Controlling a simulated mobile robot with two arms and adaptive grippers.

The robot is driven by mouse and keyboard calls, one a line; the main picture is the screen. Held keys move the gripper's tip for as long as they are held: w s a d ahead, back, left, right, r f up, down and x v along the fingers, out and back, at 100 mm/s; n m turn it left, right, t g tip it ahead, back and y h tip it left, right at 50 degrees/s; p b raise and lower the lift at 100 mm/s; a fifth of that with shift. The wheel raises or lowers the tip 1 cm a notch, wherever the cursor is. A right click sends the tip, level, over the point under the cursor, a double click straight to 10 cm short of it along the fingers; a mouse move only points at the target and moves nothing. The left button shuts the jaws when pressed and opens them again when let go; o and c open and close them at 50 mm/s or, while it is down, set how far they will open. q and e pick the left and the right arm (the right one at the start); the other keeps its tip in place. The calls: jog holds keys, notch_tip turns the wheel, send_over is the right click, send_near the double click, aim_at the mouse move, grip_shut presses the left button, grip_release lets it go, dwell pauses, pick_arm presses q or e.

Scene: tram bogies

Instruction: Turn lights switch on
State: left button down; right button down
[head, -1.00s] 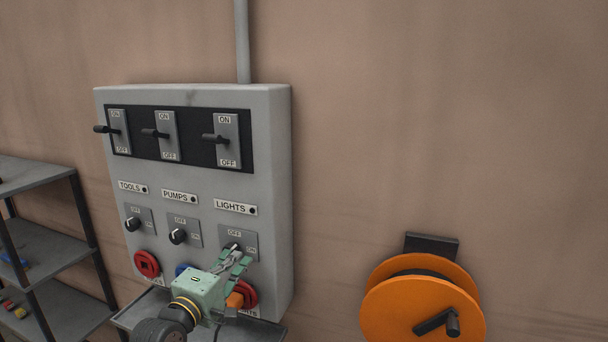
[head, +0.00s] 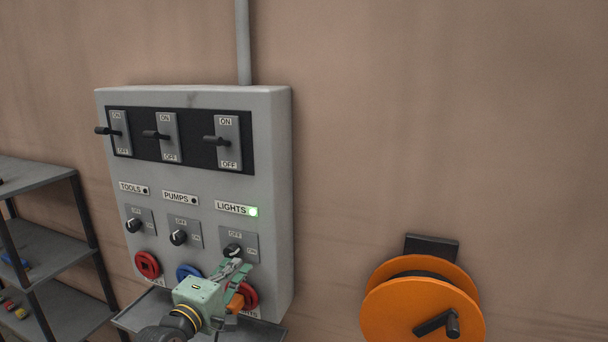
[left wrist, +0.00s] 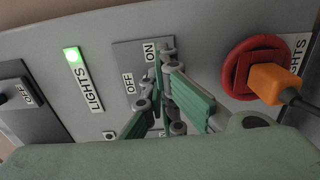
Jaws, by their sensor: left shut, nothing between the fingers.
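The lights switch (head: 232,251) is a dark rotary knob on a grey plate marked OFF and ON, at the lower right of the grey panel (head: 274,200). The indicator beside the LIGHTS label glows green (head: 253,212); it also glows in the left wrist view (left wrist: 72,55). My left gripper (head: 236,266) is green and shut, with nothing held. Its fingertips are just below the knob in the head view. In the left wrist view the fingers (left wrist: 163,75) cover the knob, so I cannot tell whether they touch it. My right gripper is not in view.
An orange plug (left wrist: 272,84) sits in the red socket (left wrist: 240,66) beside the fingers. Tools and pumps knobs and three lever switches are on the panel. An orange cable reel (head: 400,310) is on the wall at right, a shelf (head: 50,245) at left.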

pick_arm(q)
jog(key=shift+d+f, duration=0.2)
jog(key=shift+s+d+f+p, duration=0.1)
jog(key=shift+f+p, duration=0.1)
jog(key=shift+p, duration=0.1)
jog(key=p+v, duration=0.2)
jog(key=v, duration=0.3)
jog(key=shift+s, duration=0.25)
